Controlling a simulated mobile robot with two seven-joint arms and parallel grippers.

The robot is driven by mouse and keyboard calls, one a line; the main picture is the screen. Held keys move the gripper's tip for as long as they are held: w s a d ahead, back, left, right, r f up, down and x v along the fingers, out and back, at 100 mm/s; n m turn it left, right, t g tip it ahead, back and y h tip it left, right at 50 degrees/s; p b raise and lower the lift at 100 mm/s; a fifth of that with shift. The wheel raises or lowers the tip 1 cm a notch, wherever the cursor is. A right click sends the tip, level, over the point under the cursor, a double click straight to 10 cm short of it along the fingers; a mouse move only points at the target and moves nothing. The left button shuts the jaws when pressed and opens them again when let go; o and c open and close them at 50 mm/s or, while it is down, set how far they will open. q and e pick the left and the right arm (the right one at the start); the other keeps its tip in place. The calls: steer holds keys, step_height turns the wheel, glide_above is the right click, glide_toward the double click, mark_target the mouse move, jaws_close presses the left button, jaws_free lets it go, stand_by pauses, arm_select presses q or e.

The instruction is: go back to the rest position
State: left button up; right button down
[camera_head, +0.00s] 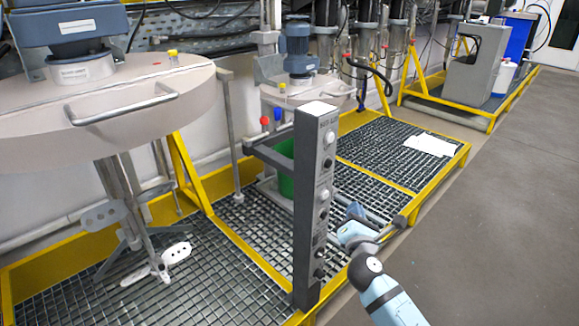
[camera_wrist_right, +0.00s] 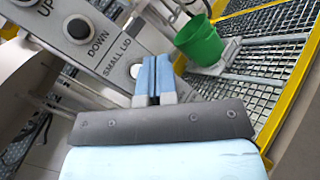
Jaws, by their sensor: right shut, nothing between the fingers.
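My right gripper (camera_head: 354,212) is just right of the grey control post in the head view, with its arm coming in from the bottom. In the right wrist view its two blue fingers (camera_wrist_right: 153,75) are together and hold nothing. The grey control post (camera_head: 315,190) stands upright with a column of buttons and knobs. In the wrist view the panel (camera_wrist_right: 97,50) fills the upper left, with labels UP, DOWN and SMALL LID. The fingertips appear in front of it near the SMALL LID label; whether they touch it I cannot tell. My left gripper is not in view.
A large lidded agitator (camera_head: 120,100) stands at left, a smaller one (camera_head: 300,85) behind the post. A green bucket (camera_wrist_right: 200,40) sits behind the panel. Yellow-framed grating (camera_head: 375,155) covers the platform. The grey floor (camera_head: 490,220) at right is clear.

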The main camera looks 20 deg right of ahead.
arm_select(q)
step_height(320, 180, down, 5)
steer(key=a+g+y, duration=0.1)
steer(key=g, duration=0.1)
arm_select(e)
steer(key=s+a+f+m+g+y, duration=0.3)
steer(key=s+a+m+y, duration=1.1)
steer(key=s+a+m, duration=0.8)
arm_select(q)
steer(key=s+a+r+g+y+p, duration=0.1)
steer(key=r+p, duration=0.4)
steer(key=p, duration=1.1)
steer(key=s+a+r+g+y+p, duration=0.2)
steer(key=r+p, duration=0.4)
steer(key=p, duration=1.1)
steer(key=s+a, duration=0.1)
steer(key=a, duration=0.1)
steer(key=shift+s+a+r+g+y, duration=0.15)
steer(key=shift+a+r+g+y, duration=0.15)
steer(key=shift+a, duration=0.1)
arm_select(e)
steer(key=s+d+r+g+h, duration=0.1)
steer(key=d+r+g, duration=0.1)
steer(key=r, duration=0.4)
steer(key=s+d+r+n+g+h, duration=0.1)
steer(key=s+d+r+g+h, duration=0.1)
steer(key=r, duration=0.3)
steer(key=shift+d+r, duration=0.25)
steer(key=shift+r, duration=0.1)
